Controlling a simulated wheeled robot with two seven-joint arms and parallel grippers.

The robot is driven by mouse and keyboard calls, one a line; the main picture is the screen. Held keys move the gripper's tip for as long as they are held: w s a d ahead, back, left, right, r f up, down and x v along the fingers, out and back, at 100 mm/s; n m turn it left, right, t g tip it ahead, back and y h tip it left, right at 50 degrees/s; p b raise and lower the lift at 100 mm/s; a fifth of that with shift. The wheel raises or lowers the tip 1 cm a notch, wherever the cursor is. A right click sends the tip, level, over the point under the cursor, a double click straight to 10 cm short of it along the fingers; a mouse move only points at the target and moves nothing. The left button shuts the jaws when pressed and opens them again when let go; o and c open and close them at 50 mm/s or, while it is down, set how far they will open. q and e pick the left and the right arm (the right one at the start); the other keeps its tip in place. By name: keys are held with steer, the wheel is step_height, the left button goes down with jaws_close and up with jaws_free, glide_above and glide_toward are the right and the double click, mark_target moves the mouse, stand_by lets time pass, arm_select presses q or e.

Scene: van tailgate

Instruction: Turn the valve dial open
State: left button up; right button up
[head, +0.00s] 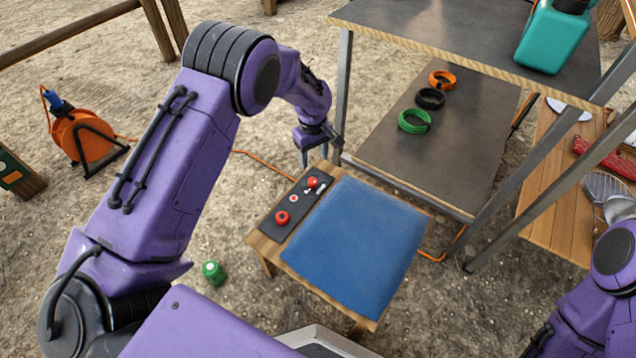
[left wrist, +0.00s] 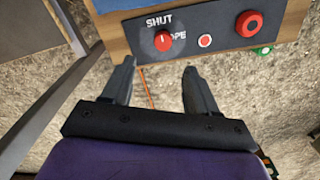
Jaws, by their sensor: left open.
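The valve dial (head: 312,182) is a small red knob at the far end of a black control panel. In the left wrist view the dial (left wrist: 163,41) sits beneath the word SHUT, with a partly covered second label to its right. Its white mark appears to point up towards SHUT. My left gripper (head: 318,156) is open and empty, just beyond the panel's far end. In the left wrist view the fingertips (left wrist: 159,66) are apart, short of the dial and not touching it. My right arm (head: 600,300) shows at the lower right; its gripper is out of view.
The panel (head: 296,206) also holds a larger red button (head: 282,217) and a small indicator. A blue pad (head: 355,240) covers the table beside it. A metal-framed shelf (head: 440,140) with cable coils stands close behind my left gripper.

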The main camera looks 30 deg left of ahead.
mark_target(312, 181)
arm_select(q)
steer(key=f+b, duration=0.1)
steer(key=f, duration=0.4)
steer(key=f+b, duration=0.2)
steer(key=f, duration=0.3)
steer(key=shift+s+a, duration=0.15)
steer(key=shift+s, duration=0.05)
steer(key=c, duration=1)
